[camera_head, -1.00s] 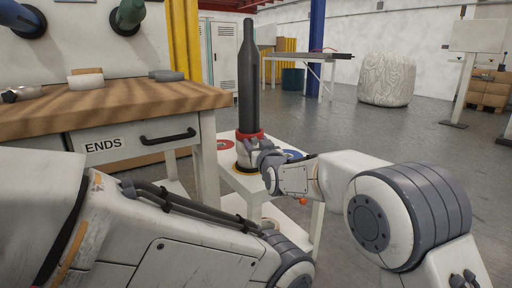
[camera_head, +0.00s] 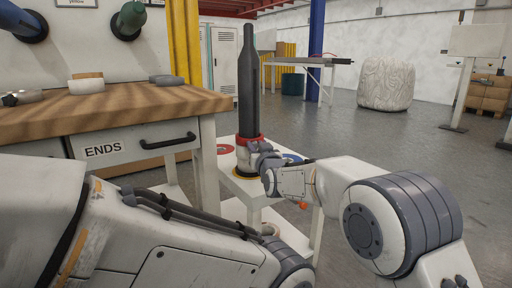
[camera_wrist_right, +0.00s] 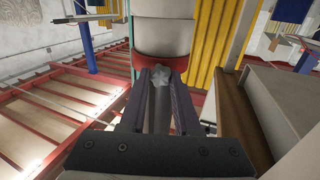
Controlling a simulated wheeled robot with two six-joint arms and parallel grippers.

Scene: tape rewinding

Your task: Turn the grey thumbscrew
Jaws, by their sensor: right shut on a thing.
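The grey thumbscrew (camera_wrist_right: 164,78) is a small lobed knob just below a red band, in the middle of the right wrist view. My right gripper (camera_wrist_right: 166,76) is shut on it, one finger on each side. In the head view, my right gripper (camera_head: 258,160) is at the base of a tall dark bottle-shaped post with a red collar (camera_head: 249,140), on a small white stand (camera_head: 248,186). The thumbscrew is hidden there. My left arm crosses the lower left; its gripper is out of view.
Red and blue discs lie on the stand. Open floor lies to the right.

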